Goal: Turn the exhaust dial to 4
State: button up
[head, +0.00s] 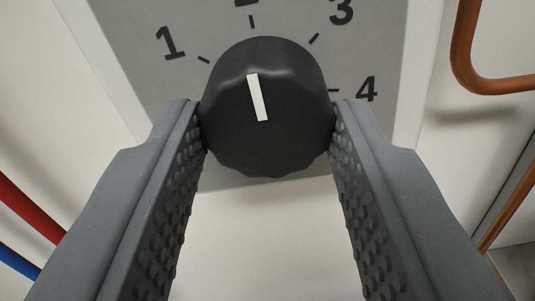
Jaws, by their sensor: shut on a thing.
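The exhaust dial is a black round knob (285,110) with a white pointer line, in the upper middle of the head view. The pointer leans slightly left of straight up, close to the 2 mark and clearly away from the 4 (366,90). A grey scale plate (130,35) behind it carries the numbers 1, 2, 3 and 4; the 2 is cut off by the top edge. My gripper (267,125) is shut on the knob, with one textured finger on its left side and one on its right.
A copper pipe (465,50) bends at the upper right, and another copper pipe (508,208) runs at the lower right. A red tube (30,208) and a blue tube (18,262) lie at the lower left. The pale panel (265,240) below the knob is bare.

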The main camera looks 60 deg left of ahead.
jog(key=shift+r+m, duration=0.2)
jog(key=shift+m, duration=0.1)
jog(key=m+b, duration=0.1)
jog(key=m, duration=0.2)
jog(key=shift+f+b, duration=0.15)
jog(key=shift+b, duration=0.15)
jog(key=m, duration=0.3)
jog(key=shift+d, duration=0.1)
jog(key=m, duration=0.3)
jog(key=m+p, duration=0.1)
jog(key=m, duration=0.3)
jog(key=shift+m, duration=1.2)
jog(key=shift+m+p, duration=0.45)
jog(key=shift+m, duration=1.35)
